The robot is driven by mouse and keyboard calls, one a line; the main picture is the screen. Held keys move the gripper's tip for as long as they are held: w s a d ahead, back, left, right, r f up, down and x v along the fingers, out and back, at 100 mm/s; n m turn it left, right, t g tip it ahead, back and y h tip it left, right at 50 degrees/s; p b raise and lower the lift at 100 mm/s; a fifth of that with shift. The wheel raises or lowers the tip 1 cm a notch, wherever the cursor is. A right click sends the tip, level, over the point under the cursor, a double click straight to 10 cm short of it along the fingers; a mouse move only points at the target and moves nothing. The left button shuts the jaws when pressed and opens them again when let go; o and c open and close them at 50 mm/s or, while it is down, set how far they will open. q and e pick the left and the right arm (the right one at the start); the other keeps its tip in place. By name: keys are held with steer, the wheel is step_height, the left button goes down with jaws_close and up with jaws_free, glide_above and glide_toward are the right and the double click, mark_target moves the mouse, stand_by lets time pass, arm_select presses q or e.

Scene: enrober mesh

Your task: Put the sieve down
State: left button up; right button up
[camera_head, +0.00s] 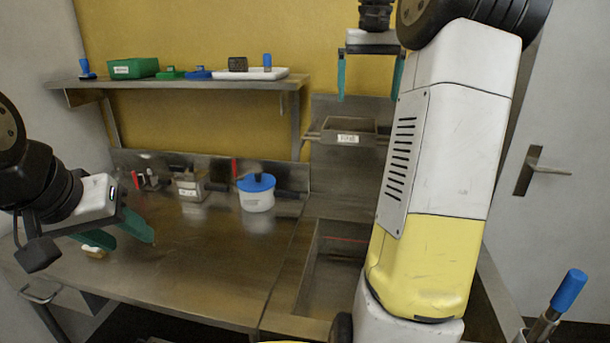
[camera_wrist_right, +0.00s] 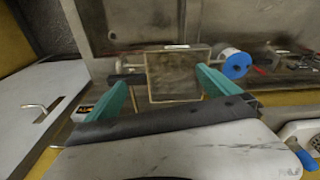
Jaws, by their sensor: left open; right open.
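The sieve (camera_head: 362,124) is a grey rectangular frame with a white label and side handles. In the head view it sits at the back right, against the metal back panel above the trough. It also shows in the right wrist view (camera_wrist_right: 174,77), its mesh facing the camera. My right gripper (camera_head: 369,84) is open and empty, above the sieve and apart from it in the head view; in the right wrist view its teal fingers (camera_wrist_right: 165,92) stand on either side of the sieve's lower part. My left gripper (camera_head: 126,237) is open and empty over the left of the bench.
A white pot with a blue lid (camera_head: 257,193) and a labelled metal box (camera_head: 188,186) stand at the bench's back. A shelf (camera_head: 190,84) above holds a green box (camera_head: 134,68) and a white tray (camera_head: 262,75). The steel trough (camera_head: 328,275) is right of the clear bench middle (camera_head: 205,260).

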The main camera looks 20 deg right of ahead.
steer(key=s+a+f+n+t, duration=0.2)
steer(key=s+a, duration=0.3)
steer(key=a, duration=0.2)
steer(key=s+a+f+n+t, duration=0.1)
steer(key=s+a+f, duration=0.25)
steer(key=a, duration=0.35)
steer(key=s+a+f+n+t+y, duration=0.1)
steer(key=s+a+f+t+y, duration=0.1)
steer(key=s+a+f, duration=0.5)
steer(key=s+f, duration=0.2)
steer(key=s, duration=0.1)
steer(key=shift+s+f+y, duration=0.4)
